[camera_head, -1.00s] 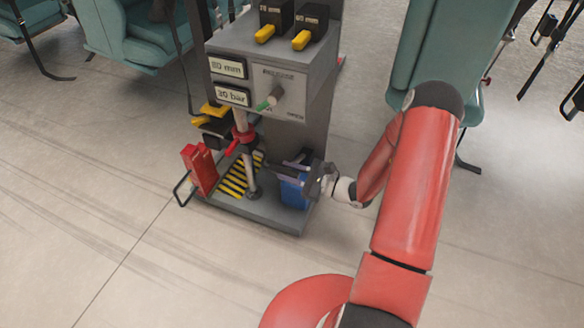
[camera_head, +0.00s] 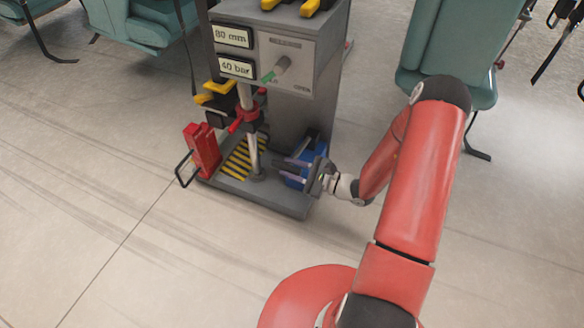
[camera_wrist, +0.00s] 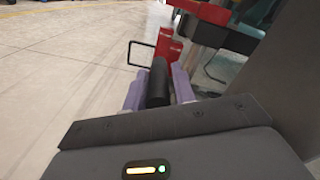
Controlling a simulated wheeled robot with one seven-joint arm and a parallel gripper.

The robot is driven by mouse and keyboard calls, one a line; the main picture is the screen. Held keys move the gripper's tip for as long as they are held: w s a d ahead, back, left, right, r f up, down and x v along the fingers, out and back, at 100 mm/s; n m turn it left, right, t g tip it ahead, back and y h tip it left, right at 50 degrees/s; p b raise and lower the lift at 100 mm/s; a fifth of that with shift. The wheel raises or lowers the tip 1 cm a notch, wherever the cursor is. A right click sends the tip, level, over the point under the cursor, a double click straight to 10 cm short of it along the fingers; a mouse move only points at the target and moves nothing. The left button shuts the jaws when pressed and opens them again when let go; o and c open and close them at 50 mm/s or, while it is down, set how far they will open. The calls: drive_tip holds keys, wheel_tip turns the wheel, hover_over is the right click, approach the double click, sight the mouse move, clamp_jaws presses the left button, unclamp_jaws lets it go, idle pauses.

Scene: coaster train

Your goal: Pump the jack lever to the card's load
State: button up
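My gripper (camera_head: 290,168) is low at the right side of the grey machine's base. In the wrist view its two purple-grey fingers (camera_wrist: 157,92) lie on either side of a black cylindrical lever grip (camera_wrist: 157,80) and appear closed on it. The rest of the lever is hidden. A grey panel (camera_head: 290,50) carries two readouts: "80 mm" (camera_head: 233,37) above and "40 bar" (camera_head: 237,68) below. A knob with a green pointer (camera_head: 276,70) sits beside them, near the word "OPEN". I cannot make out a load card.
A bright post with a red collar (camera_head: 248,118) stands on the striped base plate (camera_head: 240,160). A red block (camera_head: 203,148) with a black loop stands at the left. A blue part (camera_head: 313,155) is behind my gripper. A teal seat (camera_head: 445,50) stands at the right; the floor in front is clear.

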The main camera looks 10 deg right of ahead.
drive_tip(key=o, duration=0.4)
drive_tip(key=shift+w+d+f, duration=0.1)
drive_tip(key=shift+w, duration=0.05)
drive_tip(key=v, duration=0.8)
